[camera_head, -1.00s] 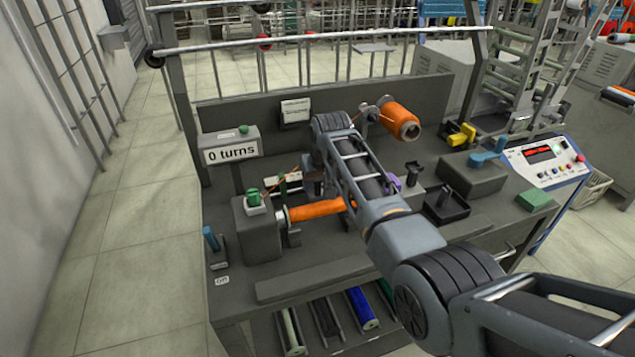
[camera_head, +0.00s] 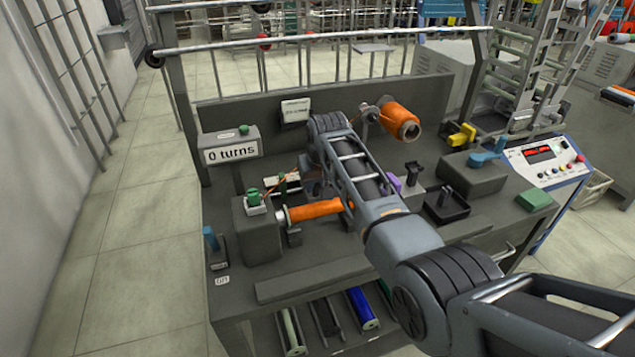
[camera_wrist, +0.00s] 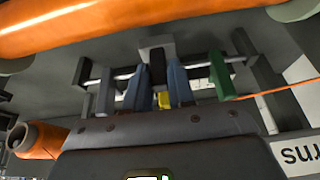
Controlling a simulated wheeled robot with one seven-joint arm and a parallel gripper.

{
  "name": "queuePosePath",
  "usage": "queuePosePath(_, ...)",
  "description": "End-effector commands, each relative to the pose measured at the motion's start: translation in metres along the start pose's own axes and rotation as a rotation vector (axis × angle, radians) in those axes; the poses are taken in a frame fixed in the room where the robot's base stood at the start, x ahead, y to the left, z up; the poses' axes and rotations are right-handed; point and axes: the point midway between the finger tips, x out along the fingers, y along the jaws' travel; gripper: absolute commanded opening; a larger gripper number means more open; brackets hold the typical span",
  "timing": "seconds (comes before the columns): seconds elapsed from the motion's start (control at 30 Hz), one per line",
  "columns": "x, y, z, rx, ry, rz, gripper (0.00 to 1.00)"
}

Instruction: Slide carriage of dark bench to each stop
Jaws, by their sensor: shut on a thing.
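The dark bench (camera_head: 335,252) stands ahead, with an orange bobbin (camera_head: 315,210) along its middle. My gripper (camera_wrist: 157,88) is shut on the dark upright handle (camera_wrist: 157,66) of the carriage (camera_wrist: 157,43), with one bluish finger on each side. The carriage sits on two rails (camera_wrist: 205,68) between a green stop piece (camera_wrist: 221,76) on the right of the wrist view and a grey end piece (camera_wrist: 83,72) on the left. Gaps show on both sides of the handle. In the head view my arm hides most of the carriage.
A "0 turns" sign (camera_head: 231,152) stands at the bench's left. An orange thread (camera_wrist: 285,88) runs close beside the rails.

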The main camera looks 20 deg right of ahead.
Motion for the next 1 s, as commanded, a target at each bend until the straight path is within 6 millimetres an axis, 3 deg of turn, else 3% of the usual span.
queuePosePath(0.23,0.000,-0.044,0.000,-0.004,-0.001,-0.002,0.00)
queuePosePath(0.53,0.000,-0.047,0.000,-0.001,0.000,-0.001,0.00)
queuePosePath(0.57,0.000,-0.047,0.000,-0.001,0.000,-0.001,0.25)
queuePosePath(0.7,0.000,-0.047,0.000,-0.001,0.000,-0.001,0.39)
queuePosePath(0.77,0.000,-0.047,0.000,-0.001,0.000,-0.001,0.44)
queuePosePath(1.0,-0.001,-0.047,0.000,-0.001,0.001,-0.001,0.45)
